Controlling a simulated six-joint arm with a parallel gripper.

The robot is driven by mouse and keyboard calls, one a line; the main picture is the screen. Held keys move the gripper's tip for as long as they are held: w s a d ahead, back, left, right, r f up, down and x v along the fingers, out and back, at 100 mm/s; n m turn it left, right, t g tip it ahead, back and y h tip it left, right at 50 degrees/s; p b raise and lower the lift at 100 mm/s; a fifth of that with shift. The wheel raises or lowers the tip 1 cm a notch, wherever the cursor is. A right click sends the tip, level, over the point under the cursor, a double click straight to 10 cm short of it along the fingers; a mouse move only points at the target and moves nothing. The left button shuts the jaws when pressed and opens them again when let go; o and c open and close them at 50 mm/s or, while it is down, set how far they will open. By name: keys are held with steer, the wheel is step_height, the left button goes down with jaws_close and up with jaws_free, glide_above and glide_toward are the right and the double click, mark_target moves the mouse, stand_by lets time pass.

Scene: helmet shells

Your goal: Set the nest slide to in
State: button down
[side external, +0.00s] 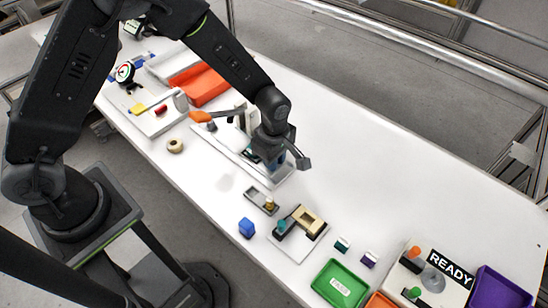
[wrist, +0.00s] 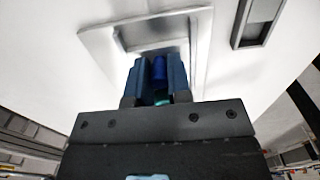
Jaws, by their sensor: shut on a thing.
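My gripper (side external: 268,160) points down over the near right end of a long white base (side external: 284,178). In the wrist view its two dark blue fingers (wrist: 160,75) are shut on a small blue piece (wrist: 159,68), with a teal part just below it. The fingers stand over a pale raised plate with a grey recess (wrist: 150,33), which looks like the nest slide area. The gripper hides most of this piece in the side view, so how far in or out the slide sits cannot be told.
An orange-ended lever (side external: 200,117) stands left of my gripper. A grey tray with a brass knob (side external: 262,201), a blue block (side external: 246,228) and a black-and-tan fixture (side external: 303,220) lie in front. Green (side external: 340,284) and purple (side external: 498,292) bins are at right. The table behind my gripper is clear.

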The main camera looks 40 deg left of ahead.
steer(key=a, duration=0.4)
steer(key=shift+a, duration=0.2)
steer(key=c, duration=1.1)
jaws_free()
steer(key=shift+o, duration=0.2)
steer(key=shift+r, duration=0.1)
step_height(320, 180, up, 14)
